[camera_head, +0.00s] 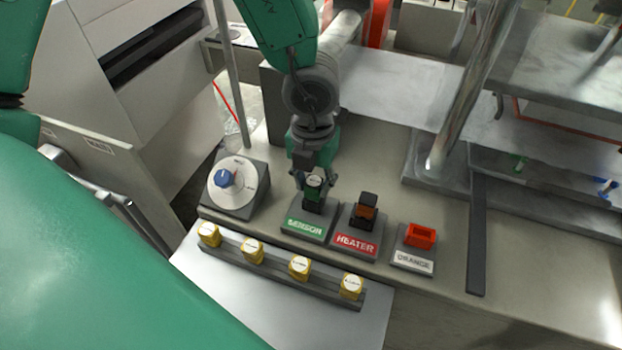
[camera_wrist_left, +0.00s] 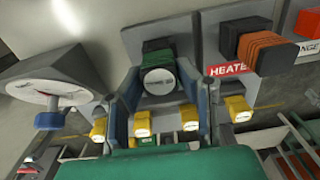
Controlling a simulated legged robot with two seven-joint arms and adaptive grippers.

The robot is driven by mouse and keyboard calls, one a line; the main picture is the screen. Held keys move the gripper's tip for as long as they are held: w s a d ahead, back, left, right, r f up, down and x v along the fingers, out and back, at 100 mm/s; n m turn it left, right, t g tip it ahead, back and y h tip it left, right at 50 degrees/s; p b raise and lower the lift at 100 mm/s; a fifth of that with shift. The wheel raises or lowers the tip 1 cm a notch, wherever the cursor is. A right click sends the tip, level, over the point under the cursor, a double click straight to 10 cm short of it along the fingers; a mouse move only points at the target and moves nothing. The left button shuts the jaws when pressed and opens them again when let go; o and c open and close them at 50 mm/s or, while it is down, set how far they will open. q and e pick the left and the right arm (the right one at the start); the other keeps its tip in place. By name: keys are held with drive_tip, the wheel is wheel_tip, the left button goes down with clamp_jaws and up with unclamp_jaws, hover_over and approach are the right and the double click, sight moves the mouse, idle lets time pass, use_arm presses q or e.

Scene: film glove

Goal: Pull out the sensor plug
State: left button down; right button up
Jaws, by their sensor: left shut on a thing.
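The sensor plug (camera_head: 315,181) has a dark green body and a round white label on its end. It stands at the grey base with the green SENSOR label (camera_head: 305,227). My left gripper (camera_head: 314,190) reaches down from above and is shut on the plug. In the left wrist view the plug (camera_wrist_left: 158,80) sits between the two fingers of my left gripper (camera_wrist_left: 160,95). The fingers partly hide the plug and its socket, so I cannot tell how deep it sits. My right gripper is not in view.
A dial with a blue knob (camera_head: 223,178) is at left. A rail (camera_head: 280,272) with several yellow caps runs in front.

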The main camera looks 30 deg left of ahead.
sight(315, 181)
use_arm(q)
drive_tip(key=shift+w+d+r, duration=0.1)
drive_tip(key=shift+d, duration=0.25)
drive_tip(key=shift+a+r+p, duration=0.35)
drive_tip(key=shift+a+p, duration=0.05)
drive_tip(key=shift+p, duration=0.15)
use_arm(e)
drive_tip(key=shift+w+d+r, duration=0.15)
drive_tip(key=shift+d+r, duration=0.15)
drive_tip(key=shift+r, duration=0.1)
use_arm(q)
drive_tip(key=shift+d, duration=0.2)
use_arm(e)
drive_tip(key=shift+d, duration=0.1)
use_arm(q)
drive_tip(key=shift+r, duration=0.1)
drive_tip(key=shift+r+p, duration=0.8)
drive_tip(key=shift+p, duration=0.1)
drive_tip(key=shift+r+p, duration=1.35)
drive_tip(key=shift+p, duration=0.05)
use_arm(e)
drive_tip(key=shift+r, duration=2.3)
